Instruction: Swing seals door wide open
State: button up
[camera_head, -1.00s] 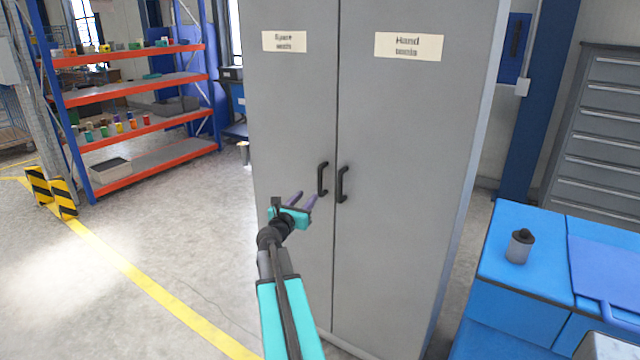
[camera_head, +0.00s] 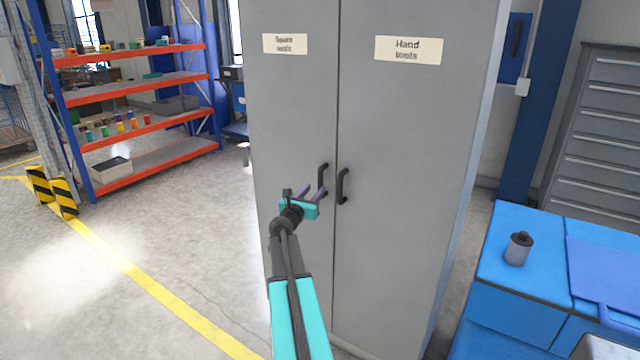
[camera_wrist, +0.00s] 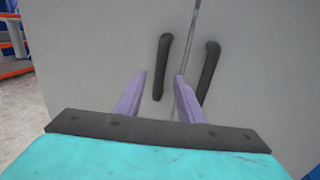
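The seals door (camera_head: 285,120) is the left door of a tall grey cabinet. It is shut, with a cream label (camera_head: 285,44) whose blurred lower word looks like "seals". Its black upright handle (camera_head: 323,175) sits by the middle seam; it also shows in the wrist view (camera_wrist: 164,60). My gripper (camera_head: 315,190) is open at the lower part of this handle. In the wrist view, its two purple fingers (camera_wrist: 160,75) lie either side of the handle's lower end in the picture. I cannot tell whether they touch it.
The right door (camera_head: 410,150), labelled "Hand tools", is shut; its handle (camera_head: 342,186) is close beside the left one. A blue workbench (camera_head: 520,305) with a grey canister (camera_head: 518,249) stands at the right. An orange shelf rack (camera_head: 130,90) is at the far left. The floor left of the cabinet is clear.

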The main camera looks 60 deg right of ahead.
aim_at(319, 184)
jog(key=shift+w+d+p, duration=0.2)
jog(key=shift+d+p, duration=0.05)
jog(key=shift+d, duration=0.9)
jog(key=shift+w+d+p, duration=0.2)
jog(key=shift+d+p, duration=0.1)
jog(key=shift+d, duration=0.8)
jog(key=shift+w+d+p, duration=0.2)
jog(key=shift+d+p, duration=0.05)
jog(key=shift+d, duration=0.9)
grip_shut()
